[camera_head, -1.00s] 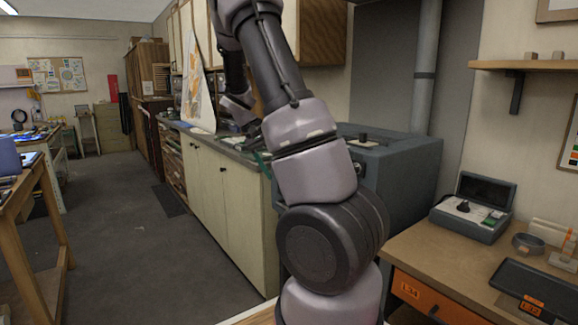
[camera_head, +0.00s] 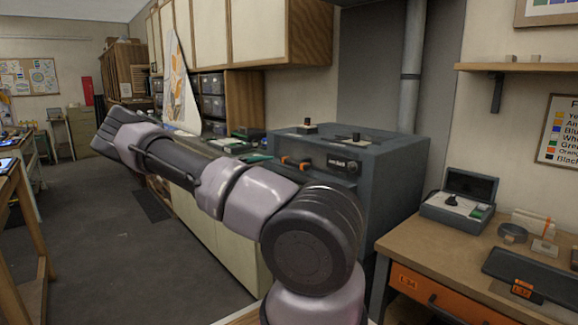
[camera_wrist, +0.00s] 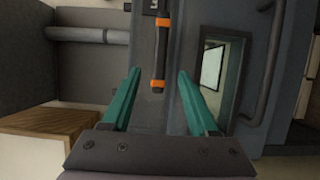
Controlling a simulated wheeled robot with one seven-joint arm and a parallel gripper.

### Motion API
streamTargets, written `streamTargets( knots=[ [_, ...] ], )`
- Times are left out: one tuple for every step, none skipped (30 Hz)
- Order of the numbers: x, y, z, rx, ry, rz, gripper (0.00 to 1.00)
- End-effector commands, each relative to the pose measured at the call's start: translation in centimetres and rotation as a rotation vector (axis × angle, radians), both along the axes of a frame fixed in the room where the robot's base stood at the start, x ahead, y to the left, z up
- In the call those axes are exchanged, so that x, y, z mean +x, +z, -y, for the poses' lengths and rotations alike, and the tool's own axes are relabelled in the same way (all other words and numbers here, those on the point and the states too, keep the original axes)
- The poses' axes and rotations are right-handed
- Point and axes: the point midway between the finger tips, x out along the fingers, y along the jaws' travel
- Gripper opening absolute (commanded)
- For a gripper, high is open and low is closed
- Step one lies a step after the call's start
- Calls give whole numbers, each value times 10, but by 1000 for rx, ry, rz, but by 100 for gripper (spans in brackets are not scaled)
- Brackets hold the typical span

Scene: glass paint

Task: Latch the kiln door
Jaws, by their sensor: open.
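The kiln (camera_head: 395,165) is a blue-grey box at the middle right of the head view, with a dark front. A dark bar handle with orange ends (camera_head: 296,163) is on its front. In the wrist view the kiln front (camera_wrist: 185,30) appears turned sideways, with the orange-ended bar (camera_wrist: 162,45) ahead and a framed pane (camera_wrist: 222,65) to its right. My gripper (camera_wrist: 159,72) is open, with teal fingers on either side of the bar's lower end in the picture. Its distance to the bar is unclear, and no contact shows.
A workbench (camera_head: 415,243) with an open instrument case (camera_head: 462,200) stands right of the kiln. A flue pipe (camera_head: 410,70) rises behind it. A cabinet counter (camera_head: 205,145) runs along its left. The floor (camera_head: 110,230) at left is open.

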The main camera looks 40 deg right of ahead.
Motion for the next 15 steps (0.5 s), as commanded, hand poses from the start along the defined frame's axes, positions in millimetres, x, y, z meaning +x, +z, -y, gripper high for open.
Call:
streamTargets(
  knots=[
    [-4,0,8,0,-4,-1,60],
    [-5,0,14,1,-5,-1,60],
    [-8,0,21,1,-6,0,60],
    [-10,0,27,2,-6,0,60],
    [-12,0,32,2,-5,0,60],
    [-15,0,40,2,-6,1,60],
    [-16,0,46,3,-5,0,60],
    [-18,0,51,2,-5,0,60],
    [-20,0,57,3,-4,0,60],
    [-21,0,62,3,-4,0,60],
    [-23,0,67,3,-5,0,60],
    [-25,0,72,3,-4,-1,60],
    [-26,0,75,2,-3,0,60],
    [-27,0,79,2,-3,1,60],
    [-28,0,82,3,-3,1,60]
  ],
)
